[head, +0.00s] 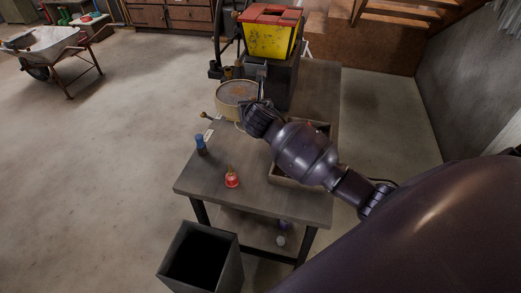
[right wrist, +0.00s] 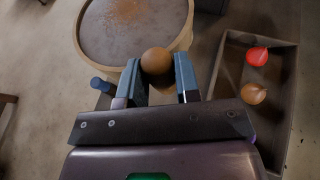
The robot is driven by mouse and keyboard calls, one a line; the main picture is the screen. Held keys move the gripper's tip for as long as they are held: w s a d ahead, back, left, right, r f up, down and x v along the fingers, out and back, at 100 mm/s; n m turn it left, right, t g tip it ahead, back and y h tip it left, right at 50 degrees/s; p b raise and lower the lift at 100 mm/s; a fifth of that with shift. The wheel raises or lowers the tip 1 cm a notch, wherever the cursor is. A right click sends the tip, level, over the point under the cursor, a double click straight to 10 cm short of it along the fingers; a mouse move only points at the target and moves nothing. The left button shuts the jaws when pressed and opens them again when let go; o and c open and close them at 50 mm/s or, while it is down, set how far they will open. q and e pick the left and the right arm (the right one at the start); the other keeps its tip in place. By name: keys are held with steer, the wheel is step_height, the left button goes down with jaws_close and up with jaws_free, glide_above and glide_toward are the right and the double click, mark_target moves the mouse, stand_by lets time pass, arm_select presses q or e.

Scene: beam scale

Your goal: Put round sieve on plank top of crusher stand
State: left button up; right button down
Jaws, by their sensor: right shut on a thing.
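The round sieve (head: 236,92) has a pale wooden rim and a grey mesh with rusty brown material on it. It is at the far left part of the table, in front of the crusher (head: 270,40), which has a yellow hopper with red on top over a dark body. My right gripper (head: 259,118) is at the sieve's near right side. In the right wrist view the gripper (right wrist: 158,68) is shut on a round brown knob at the near rim of the sieve (right wrist: 130,30). I cannot tell whether the sieve touches what is below. No plank top is clearly visible. My left gripper is out of view.
An open tray (right wrist: 285,110) holds a red and an orange round item. A dark bin (head: 202,262) stands at the near end. A wheelbarrow (head: 45,45) is far left.

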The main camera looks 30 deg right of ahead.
step_height(320, 180, down, 20)
steer(key=b, duration=0.6)
steer(key=shift+f, duration=0.1)
steer(key=shift+r, duration=0.2)
steer(key=shift+f, duration=0.15)
steer(key=c, duration=1.3)
jaws_free()
steer(key=shift+f, duration=0.1)
steer(key=o, duration=0.5)
